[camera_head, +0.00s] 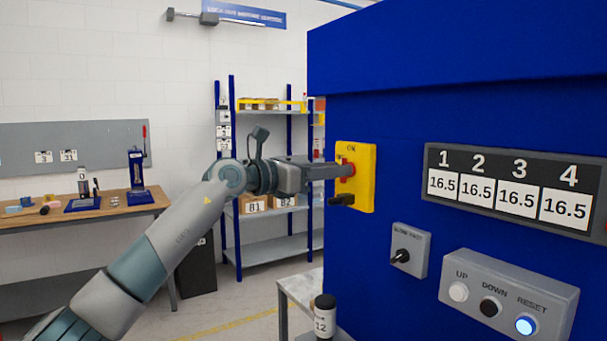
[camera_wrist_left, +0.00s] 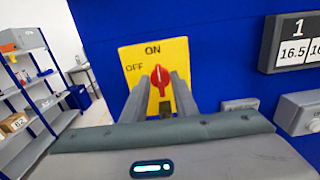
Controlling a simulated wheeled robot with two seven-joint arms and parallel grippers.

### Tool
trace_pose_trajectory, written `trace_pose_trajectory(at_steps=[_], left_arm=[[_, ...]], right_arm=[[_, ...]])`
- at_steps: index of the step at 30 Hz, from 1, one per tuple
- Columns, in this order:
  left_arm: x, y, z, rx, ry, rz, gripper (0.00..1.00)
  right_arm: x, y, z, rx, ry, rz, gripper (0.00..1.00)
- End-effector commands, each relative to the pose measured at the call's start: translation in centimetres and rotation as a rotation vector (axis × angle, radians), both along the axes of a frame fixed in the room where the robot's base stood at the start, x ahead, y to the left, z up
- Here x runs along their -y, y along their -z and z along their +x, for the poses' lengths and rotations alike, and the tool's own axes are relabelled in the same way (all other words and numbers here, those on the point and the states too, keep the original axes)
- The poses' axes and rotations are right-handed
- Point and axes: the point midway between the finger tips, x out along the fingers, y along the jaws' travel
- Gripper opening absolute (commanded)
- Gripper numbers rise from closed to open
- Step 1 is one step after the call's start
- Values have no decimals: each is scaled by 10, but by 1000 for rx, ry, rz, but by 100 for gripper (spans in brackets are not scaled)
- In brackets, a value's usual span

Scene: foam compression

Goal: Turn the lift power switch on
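The lift power switch is a red knob (camera_wrist_left: 161,78) on a yellow plate (camera_head: 367,180) on the blue machine's side. In the left wrist view the plate (camera_wrist_left: 182,52) reads ON at the top and OFF at the left. The knob's upper end points roughly up toward ON. My left gripper (camera_wrist_left: 161,84) reaches the plate, with one finger on each side of the knob. The fingers stand apart and look open; whether they touch the knob is hard to tell. In the head view the fingers partly hide the knob (camera_head: 347,168). My right gripper is not in view.
A dark handle-like part (camera_head: 342,199) sticks out below the knob. To the right on the blue machine (camera_head: 400,120) are a display panel (camera_head: 520,185) reading 16.5 several times, a small selector (camera_head: 409,250), and an UP/DOWN/RESET box (camera_head: 508,300) with RESET lit blue. A shelf (camera_head: 270,245) stands behind.

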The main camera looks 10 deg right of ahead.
Motion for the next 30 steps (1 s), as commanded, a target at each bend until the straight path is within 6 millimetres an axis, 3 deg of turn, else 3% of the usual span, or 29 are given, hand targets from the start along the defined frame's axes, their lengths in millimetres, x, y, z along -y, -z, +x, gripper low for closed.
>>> trace_pose_trajectory(at_steps=[9, 24, 30], left_arm=[[-32, 3, -10, 3, -3, 0, 26], [-125, 3, -44, 3, -3, 1, 26], [-151, 2, -54, 1, -2, 1, 26]], right_arm=[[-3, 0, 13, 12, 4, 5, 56], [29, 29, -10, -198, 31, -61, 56], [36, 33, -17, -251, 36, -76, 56]])
